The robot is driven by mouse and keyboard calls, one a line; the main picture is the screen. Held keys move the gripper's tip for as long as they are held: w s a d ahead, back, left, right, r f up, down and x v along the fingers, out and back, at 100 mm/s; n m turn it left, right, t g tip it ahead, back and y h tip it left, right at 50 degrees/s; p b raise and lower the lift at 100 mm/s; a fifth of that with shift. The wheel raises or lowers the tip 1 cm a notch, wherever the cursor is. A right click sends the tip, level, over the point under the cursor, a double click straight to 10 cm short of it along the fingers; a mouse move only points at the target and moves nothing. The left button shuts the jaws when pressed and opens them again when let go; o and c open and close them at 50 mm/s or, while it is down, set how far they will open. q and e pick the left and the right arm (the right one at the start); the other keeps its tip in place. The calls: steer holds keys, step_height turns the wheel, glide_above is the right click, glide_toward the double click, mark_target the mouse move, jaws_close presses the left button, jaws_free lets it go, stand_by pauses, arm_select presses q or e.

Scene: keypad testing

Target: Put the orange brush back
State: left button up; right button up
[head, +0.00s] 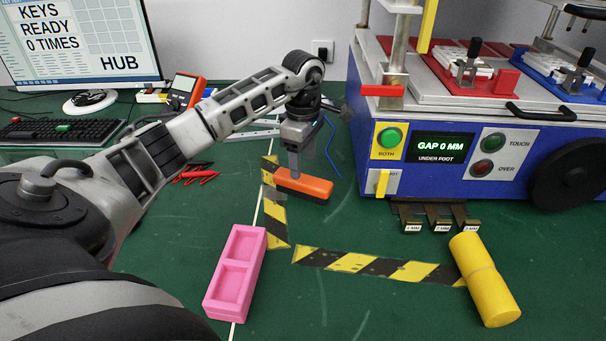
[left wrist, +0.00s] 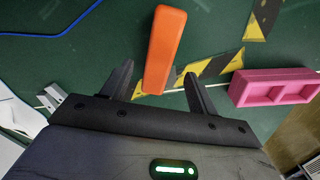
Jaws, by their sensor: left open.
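The orange brush (head: 303,184) lies on the green mat, across the far end of a yellow-black tape strip. My left gripper (head: 293,172) points down over the brush's left part. In the left wrist view the brush (left wrist: 164,40) runs away from me, and its near end lies between the two spread fingers of my left gripper (left wrist: 158,74). The fingers are open, and nothing is clamped. Whether they are beside the brush or above it, I cannot tell. My right gripper is not in view.
A pink two-hollow block (head: 236,272) and a yellow cylinder (head: 485,280) lie nearer me. A blue test machine (head: 455,160) stands at right, with small labelled gauges (head: 437,214) at its foot. Red pieces (head: 194,174), a keyboard (head: 58,133) and a monitor (head: 80,40) are at left.

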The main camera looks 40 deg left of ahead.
mark_target(303, 178)
arm_select(q)
step_height(303, 178, up, 6)
steer(key=shift+f, duration=0.25)
stand_by(0.5)
